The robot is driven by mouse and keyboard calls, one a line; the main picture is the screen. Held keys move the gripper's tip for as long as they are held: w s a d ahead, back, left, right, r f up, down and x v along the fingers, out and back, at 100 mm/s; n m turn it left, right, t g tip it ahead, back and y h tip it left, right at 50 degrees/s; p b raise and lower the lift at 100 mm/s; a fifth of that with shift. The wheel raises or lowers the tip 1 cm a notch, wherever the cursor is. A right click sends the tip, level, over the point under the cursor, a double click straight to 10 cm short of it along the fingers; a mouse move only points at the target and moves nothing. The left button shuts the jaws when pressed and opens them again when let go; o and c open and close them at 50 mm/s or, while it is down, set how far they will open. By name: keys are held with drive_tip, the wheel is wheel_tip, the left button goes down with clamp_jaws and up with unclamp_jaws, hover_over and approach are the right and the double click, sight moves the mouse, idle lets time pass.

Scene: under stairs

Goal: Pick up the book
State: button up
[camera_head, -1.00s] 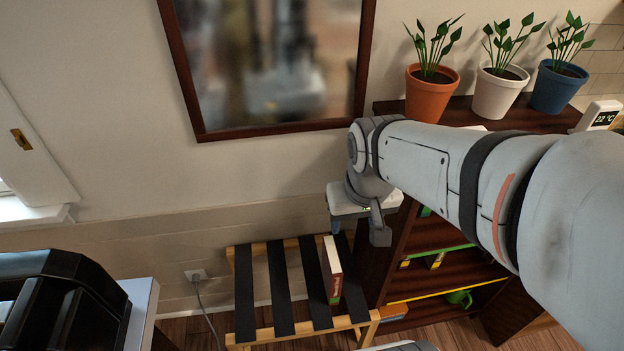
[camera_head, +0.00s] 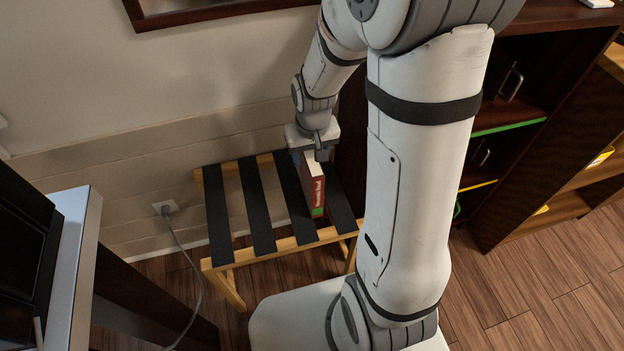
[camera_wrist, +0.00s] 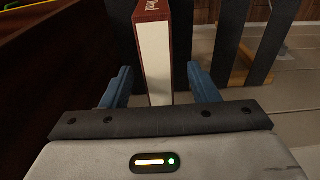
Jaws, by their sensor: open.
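The book (camera_head: 314,187) stands upright on the black straps of a wooden luggage rack. Its cover is red-brown with a green patch near the lower end of the spine. In the wrist view the book (camera_wrist: 158,55) shows its pale page edges and dark red cover, lying between the two blue fingers of my gripper (camera_wrist: 162,88). The gripper is open, with a gap visible on each side of the book. In the head view my gripper (camera_head: 318,152) is right over the book's far end and partly hides it.
The luggage rack (camera_head: 222,262) has black straps with gaps between them. A dark shelf unit (camera_head: 515,140) stands to the right. A cable runs from a wall socket (camera_head: 165,207) to the left. A dark appliance with a light top (camera_head: 75,265) stands at the left.

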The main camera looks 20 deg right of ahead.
drive_tip(key=f, duration=0.2)
drive_tip(key=f+b, duration=0.1)
drive_tip(key=f, duration=0.1)
drive_tip(key=shift+w+f, duration=0.1)
drive_tip(key=shift+w, duration=0.2)
drive_tip(key=shift+d, duration=0.1)
drive_tip(key=shift+c, duration=0.2)
clamp_jaws()
